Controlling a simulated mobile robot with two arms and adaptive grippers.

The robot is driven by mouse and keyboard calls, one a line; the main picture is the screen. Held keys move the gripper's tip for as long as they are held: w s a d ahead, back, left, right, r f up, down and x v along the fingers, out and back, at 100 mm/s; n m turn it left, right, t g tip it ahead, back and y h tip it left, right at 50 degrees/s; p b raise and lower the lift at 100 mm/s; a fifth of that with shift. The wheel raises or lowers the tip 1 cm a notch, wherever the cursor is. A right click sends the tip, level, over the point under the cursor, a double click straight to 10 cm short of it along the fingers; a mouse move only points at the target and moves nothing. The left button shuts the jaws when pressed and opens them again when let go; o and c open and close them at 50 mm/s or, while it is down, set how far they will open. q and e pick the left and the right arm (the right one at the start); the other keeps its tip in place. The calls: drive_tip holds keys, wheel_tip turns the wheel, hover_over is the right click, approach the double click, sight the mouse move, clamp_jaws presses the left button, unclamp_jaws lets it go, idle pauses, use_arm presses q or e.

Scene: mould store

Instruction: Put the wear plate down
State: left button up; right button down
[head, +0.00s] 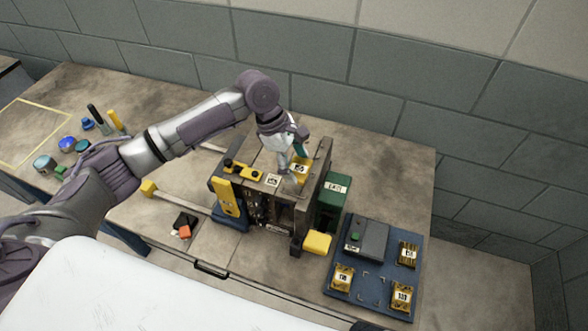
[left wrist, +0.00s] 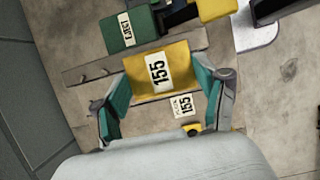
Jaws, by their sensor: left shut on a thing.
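The wear plate is a yellow block with a white 155 label (left wrist: 180,52). In the head view it (head: 305,164) is at the top of the dark mould block (head: 318,187). My left gripper (head: 296,167) is shut on it; in the left wrist view the teal fingers (left wrist: 165,97) sit on both sides of the plate. My right gripper is not in view.
A blue tray (head: 338,280) at the right holds a grey box (head: 372,238) and several yellow labelled blocks (head: 401,296); one marked place is empty. A green box (head: 333,193) stands beside the mould. Pots and tools lie at the left. Bare bench shows at the back right.

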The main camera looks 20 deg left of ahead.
sight(291, 166)
use_arm(q)
drive_tip(key=shift+f, duration=0.1)
wheel_tip(291, 166, down, 3)
drive_tip(key=shift+f+p, duration=0.15)
drive_tip(key=shift+p, duration=0.45)
drive_tip(key=shift+a+f, duration=0.1)
drive_tip(key=shift+f, duration=0.2)
drive_tip(key=shift+f, duration=0.1)
drive_tip(key=o, duration=1.7)
drive_tip(key=shift+f, duration=0.1)
drive_tip(key=shift+o, duration=0.2)
